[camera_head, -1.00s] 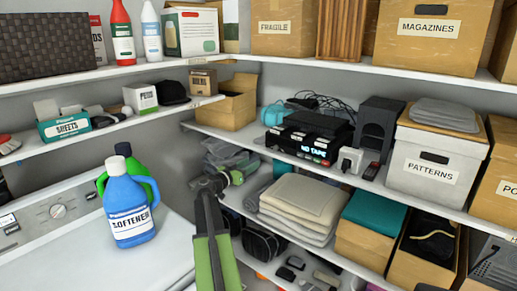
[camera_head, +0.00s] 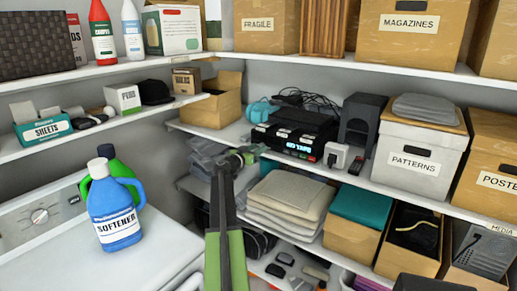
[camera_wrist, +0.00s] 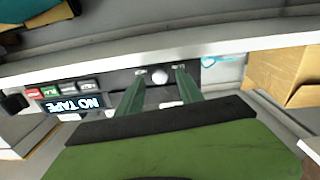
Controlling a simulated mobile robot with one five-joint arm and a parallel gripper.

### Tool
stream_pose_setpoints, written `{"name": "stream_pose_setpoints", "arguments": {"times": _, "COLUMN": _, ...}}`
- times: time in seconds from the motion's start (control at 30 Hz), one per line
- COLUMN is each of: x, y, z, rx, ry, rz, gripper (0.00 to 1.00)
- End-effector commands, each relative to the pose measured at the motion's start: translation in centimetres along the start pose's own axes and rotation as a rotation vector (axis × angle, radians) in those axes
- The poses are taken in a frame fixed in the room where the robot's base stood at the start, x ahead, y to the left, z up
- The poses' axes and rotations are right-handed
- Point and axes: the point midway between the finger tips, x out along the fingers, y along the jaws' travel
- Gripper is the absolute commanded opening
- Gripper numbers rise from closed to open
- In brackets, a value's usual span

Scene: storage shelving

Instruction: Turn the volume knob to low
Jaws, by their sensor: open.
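The black tape deck (camera_head: 285,139) with a lit display sits on the middle shelf at the back. In the wrist view the deck (camera_wrist: 116,80) appears upside down, with its "NO TAPE" display (camera_wrist: 74,104) at left. A round pale knob (camera_wrist: 160,76) shows on its front, likely the volume knob. My gripper (camera_wrist: 160,72) is open, with one finger on each side of the knob in the picture; I cannot tell whether they touch it. In the head view my gripper (camera_head: 246,155) is at the deck's left front, and the knob cannot be made out there.
A white plug adapter (camera_head: 335,155) and a black box (camera_head: 361,119) stand right of the deck. A cardboard box (camera_head: 212,108) is at its left. Folded cloths (camera_head: 287,200) lie on the shelf below. A softener bottle (camera_head: 115,215) stands on the washer at left.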

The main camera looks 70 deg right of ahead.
Motion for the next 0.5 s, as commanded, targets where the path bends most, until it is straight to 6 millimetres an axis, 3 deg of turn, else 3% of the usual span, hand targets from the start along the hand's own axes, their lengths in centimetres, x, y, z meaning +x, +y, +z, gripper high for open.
{"name": "stream_pose_setpoints", "arguments": {"times": 0.13, "x": 1.26, "y": -0.04, "z": 0.0, "rx": 0.0, "ry": 0.0, "rz": 0.0, "gripper": 0.44}}
{"name": "stream_pose_setpoints", "arguments": {"times": 0.4, "x": 1.35, "y": 0.02, "z": 0.0, "rx": 0.0, "ry": 0.0, "rz": -0.001, "gripper": 0.44}}
{"name": "stream_pose_setpoints", "arguments": {"times": 0.5, "x": 1.34, "y": 0.02, "z": 0.0, "rx": 0.0, "ry": 0.0, "rz": -0.001, "gripper": 0.32}}
